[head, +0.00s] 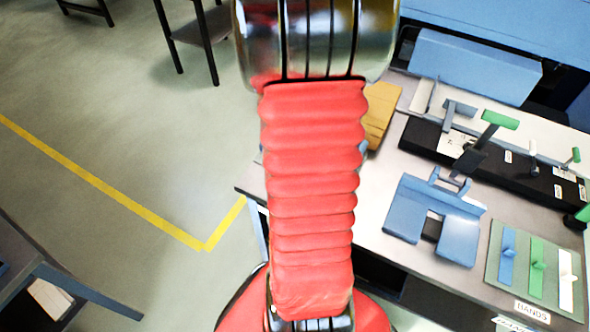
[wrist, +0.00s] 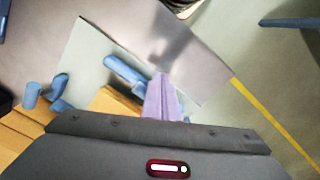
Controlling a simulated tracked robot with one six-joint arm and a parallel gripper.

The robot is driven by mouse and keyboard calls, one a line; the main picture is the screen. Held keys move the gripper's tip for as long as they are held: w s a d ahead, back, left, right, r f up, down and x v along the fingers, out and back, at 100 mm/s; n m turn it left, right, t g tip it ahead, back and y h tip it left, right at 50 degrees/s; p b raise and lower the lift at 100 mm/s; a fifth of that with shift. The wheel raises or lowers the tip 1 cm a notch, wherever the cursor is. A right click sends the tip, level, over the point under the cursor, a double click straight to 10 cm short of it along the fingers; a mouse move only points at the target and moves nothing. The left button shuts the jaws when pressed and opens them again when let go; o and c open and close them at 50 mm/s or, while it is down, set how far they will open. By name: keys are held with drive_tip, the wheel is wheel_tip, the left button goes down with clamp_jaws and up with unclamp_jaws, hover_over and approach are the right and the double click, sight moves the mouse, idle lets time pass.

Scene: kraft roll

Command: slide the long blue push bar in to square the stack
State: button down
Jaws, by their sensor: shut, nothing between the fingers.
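In the wrist view, my gripper (wrist: 161,82) shows as a pale purple pair of fingers, closed together and empty. A blue rounded bar (wrist: 125,74) lies just left of the fingertips, above a pale sheet-like surface; I cannot tell whether they touch. It may be part of the push bar, whose full length I cannot see. A tan stack (wrist: 115,103) lies beside and partly behind the gripper body. In the head view, my red arm hides the gripper and most of that area; only the tan stack's edge (head: 380,112) shows to its right.
Blue upright pegs (wrist: 31,95) stand at the left of the wrist view. In the head view, the bench (head: 385,245) carries a blue slotted block (head: 405,212), a black rail with green handles (head: 498,120) and a coloured panel (head: 535,265). Open floor (head: 120,120) lies left.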

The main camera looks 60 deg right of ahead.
drive_tip(key=shift+d, duration=0.15)
drive_tip(key=shift+w+d, duration=0.15)
drive_tip(key=shift+d, duration=1.4)
drive_tip(key=shift+w+d, duration=0.15)
drive_tip(key=shift+d, duration=1.4)
drive_tip(key=shift+w+d, duration=0.15)
drive_tip(key=shift+d, duration=1.4)
drive_tip(key=shift+a, duration=0.1)
drive_tip(key=shift+s+a, duration=0.15)
drive_tip(key=shift+a, duration=1.4)
drive_tip(key=shift+s+a, duration=0.15)
drive_tip(key=shift+a, duration=1.45)
drive_tip(key=shift+s+a, duration=0.15)
drive_tip(key=shift+a, duration=1.4)
wheel_tip(320, 180, up, 7)
